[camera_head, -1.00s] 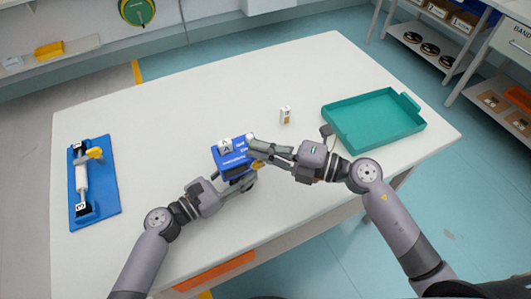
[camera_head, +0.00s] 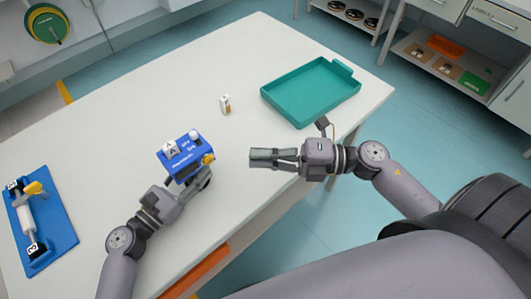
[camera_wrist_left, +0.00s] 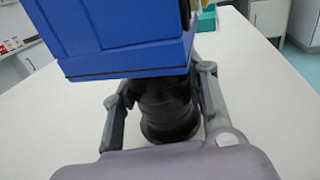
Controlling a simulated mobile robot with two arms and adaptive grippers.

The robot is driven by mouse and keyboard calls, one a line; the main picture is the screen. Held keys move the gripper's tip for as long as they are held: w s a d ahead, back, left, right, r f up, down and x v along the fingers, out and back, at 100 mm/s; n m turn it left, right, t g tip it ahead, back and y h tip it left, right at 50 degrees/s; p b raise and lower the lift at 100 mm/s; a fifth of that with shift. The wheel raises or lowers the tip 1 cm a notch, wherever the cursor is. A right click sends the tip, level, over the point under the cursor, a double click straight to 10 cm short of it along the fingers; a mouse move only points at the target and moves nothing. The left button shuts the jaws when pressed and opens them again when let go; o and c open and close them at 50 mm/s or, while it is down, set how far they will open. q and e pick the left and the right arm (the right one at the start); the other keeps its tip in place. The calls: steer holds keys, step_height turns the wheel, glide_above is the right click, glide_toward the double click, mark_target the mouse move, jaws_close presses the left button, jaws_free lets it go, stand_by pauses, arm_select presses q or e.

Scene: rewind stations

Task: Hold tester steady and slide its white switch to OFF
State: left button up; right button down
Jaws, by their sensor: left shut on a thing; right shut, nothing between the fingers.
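The tester is a blue box (camera_head: 186,162) with white lettering, a white label block, a round white switch knob (camera_head: 193,135) near its far right corner and a yellow part (camera_head: 208,159) at its right side. My left gripper (camera_head: 197,184) is shut on the tester from below and holds it over the table. In the left wrist view the blue housing (camera_wrist_left: 115,35) fills the top, and the fingers (camera_wrist_left: 160,105) close around its black round base. My right gripper (camera_head: 252,158) is shut and empty, to the right of the tester and apart from it. The OFF marking is not readable.
A small white and orange item (camera_head: 225,105) stands on the white table (camera_head: 120,130). A teal tray (camera_head: 305,117) sits at the right end. A blue fixture board (camera_head: 62,235) with a white cylinder lies at the left. The table between them is mostly clear.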

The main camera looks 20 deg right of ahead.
steer(key=shift+s+d, duration=0.2)
steer(key=shift+d, duration=0.15)
arm_select(q)
steer(key=o, duration=1.5)
